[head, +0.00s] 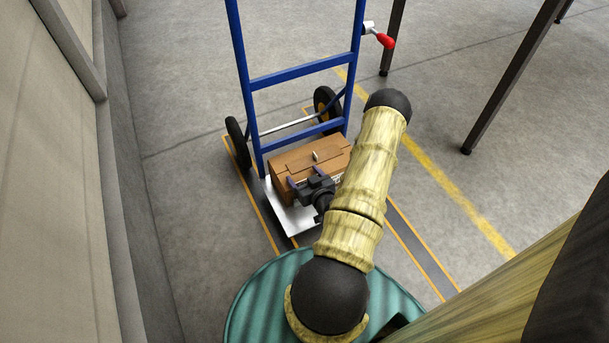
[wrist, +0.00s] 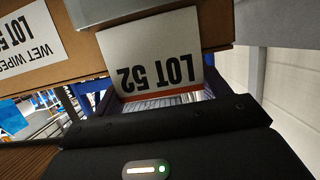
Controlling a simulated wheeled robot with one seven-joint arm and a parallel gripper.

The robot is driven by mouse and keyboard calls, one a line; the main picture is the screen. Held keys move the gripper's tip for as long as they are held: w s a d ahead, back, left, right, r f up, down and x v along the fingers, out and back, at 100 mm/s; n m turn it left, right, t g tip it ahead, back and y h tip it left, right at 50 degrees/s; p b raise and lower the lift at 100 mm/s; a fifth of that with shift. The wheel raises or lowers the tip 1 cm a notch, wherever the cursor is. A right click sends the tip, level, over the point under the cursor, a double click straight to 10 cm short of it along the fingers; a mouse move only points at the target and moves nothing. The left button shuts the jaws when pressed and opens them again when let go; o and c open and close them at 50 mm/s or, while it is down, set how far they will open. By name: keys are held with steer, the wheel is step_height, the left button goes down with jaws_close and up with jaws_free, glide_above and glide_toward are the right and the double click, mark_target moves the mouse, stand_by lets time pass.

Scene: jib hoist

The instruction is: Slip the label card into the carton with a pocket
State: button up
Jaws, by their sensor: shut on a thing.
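The brown carton (head: 299,160) sits on the toe plate of the blue hand truck. My gripper (head: 309,181) is at its near side. In the wrist view my gripper (wrist: 162,97) is shut on the white label card (wrist: 150,52), which reads LOT 52 upside down and has an orange strip by the jaws. The carton also shows in the wrist view (wrist: 82,68), with a printed label (wrist: 28,45) reading WET WIPES LOT 5, partly cut off. A grey strip (wrist: 128,9), perhaps the pocket, lies at the card's far edge. I cannot tell whether the card is inside it.
The blue hand truck (head: 297,73) stands upright behind the carton, its metal toe plate (head: 290,221) on the floor. A wall (head: 50,180) runs along the left. Dark posts and a red-handled fitting (head: 385,41) are at the right. A teal round surface (head: 255,307) is in front.

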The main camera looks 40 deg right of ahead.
steer(key=shift+f, duration=0.5)
steer(key=shift+f, duration=0.15)
